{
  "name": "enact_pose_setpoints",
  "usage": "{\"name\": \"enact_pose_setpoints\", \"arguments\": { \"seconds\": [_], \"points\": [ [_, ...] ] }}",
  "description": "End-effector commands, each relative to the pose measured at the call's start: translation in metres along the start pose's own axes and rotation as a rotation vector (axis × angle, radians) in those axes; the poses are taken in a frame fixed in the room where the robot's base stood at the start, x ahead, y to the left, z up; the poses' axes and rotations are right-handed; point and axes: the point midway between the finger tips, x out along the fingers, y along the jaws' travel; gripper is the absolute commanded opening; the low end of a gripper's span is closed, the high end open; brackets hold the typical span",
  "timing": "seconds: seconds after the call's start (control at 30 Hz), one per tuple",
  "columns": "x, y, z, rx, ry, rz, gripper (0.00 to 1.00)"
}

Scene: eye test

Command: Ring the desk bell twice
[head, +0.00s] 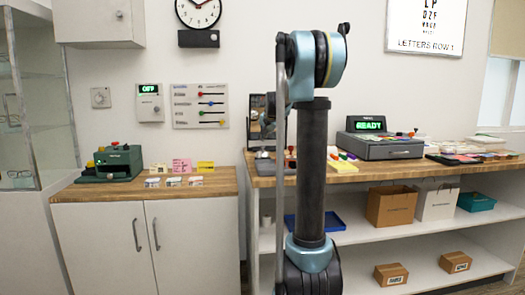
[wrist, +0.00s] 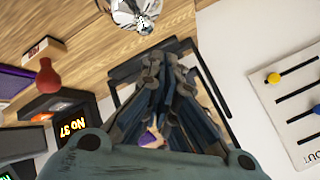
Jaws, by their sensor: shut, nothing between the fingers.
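In the wrist view a shiny silver dome, which looks like the desk bell (wrist: 137,14), is on the wooden counter at the top edge, partly cut off by the frame. My gripper (wrist: 165,75) is shut and empty, with its dark fingers together below the bell in the picture and a visible gap between them. In the head view my upright arm covers part of the counter. A small greyish shape just left of the arm may be the bell, but it is too small to be sure. I cannot clearly make out my gripper there.
In the wrist view a red bulb-shaped thing (wrist: 47,76) and a dark display (wrist: 72,124) are at left, and a slider panel (wrist: 295,95) at right. In the head view a grey READY machine (head: 385,147) is right of my arm, and a green machine (head: 113,162) stands left.

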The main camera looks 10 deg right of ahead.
Motion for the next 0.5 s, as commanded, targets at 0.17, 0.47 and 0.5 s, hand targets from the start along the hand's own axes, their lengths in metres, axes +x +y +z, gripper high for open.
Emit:
{"name": "enact_pose_setpoints", "arguments": {
  "seconds": [0.17,0.47,0.5],
  "points": [
    [-0.011,-0.007,-0.007,0.000,0.000,0.000,0.00],
    [-0.025,-0.018,-0.018,0.000,0.000,0.000,0.00],
    [-0.026,-0.018,-0.018,0.000,0.000,0.000,0.00]
  ]
}}
